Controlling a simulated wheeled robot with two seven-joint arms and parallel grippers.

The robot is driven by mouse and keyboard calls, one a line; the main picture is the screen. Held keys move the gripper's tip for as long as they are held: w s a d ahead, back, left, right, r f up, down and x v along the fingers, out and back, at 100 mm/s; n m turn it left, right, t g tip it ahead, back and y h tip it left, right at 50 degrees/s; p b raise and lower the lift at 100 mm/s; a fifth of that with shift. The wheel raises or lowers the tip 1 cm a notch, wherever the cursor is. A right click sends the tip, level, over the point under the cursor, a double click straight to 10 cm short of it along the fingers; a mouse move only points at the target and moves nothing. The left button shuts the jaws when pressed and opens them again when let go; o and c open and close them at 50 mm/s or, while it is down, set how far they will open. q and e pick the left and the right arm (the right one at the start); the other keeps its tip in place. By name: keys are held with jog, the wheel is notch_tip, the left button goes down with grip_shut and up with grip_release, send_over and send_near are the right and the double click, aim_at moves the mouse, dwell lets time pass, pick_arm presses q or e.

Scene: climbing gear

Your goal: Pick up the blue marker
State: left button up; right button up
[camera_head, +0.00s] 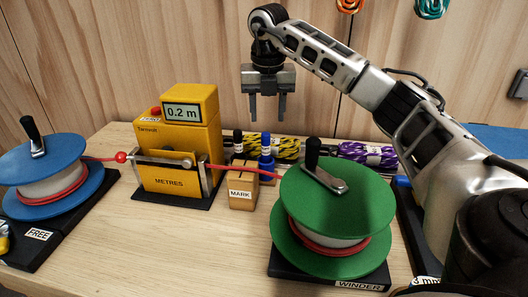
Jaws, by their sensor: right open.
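The blue marker (266,147) stands upright at the back right of the small wooden block labelled MARK (241,199). The red cord (230,168) passes close to its lower part; whether they touch, I cannot tell. A dark-capped marker (238,142) stands to its left. My right gripper (267,117) points down above the blue marker, its two fingers apart and nothing between them. A gap shows between the fingertips and the marker's top. My left gripper is not in view.
A yellow metre counter (178,125) stands left of the block. A green winder reel (335,205) with an upright black handle stands close on the right. A blue reel (40,165) sits at far left. Yellow rope (287,148) and purple rope (367,154) lie behind.

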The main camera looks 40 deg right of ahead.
aim_at(266, 133)
notch_tip(266, 133, down, 3)
jog(key=shift+w+d+f, duration=0.1)
jog(key=shift+w+d, duration=0.05)
jog(key=shift+w+a+f+p, duration=0.15)
jog(key=shift+f+p, duration=0.35)
jog(key=shift+f, duration=2.2)
grip_shut()
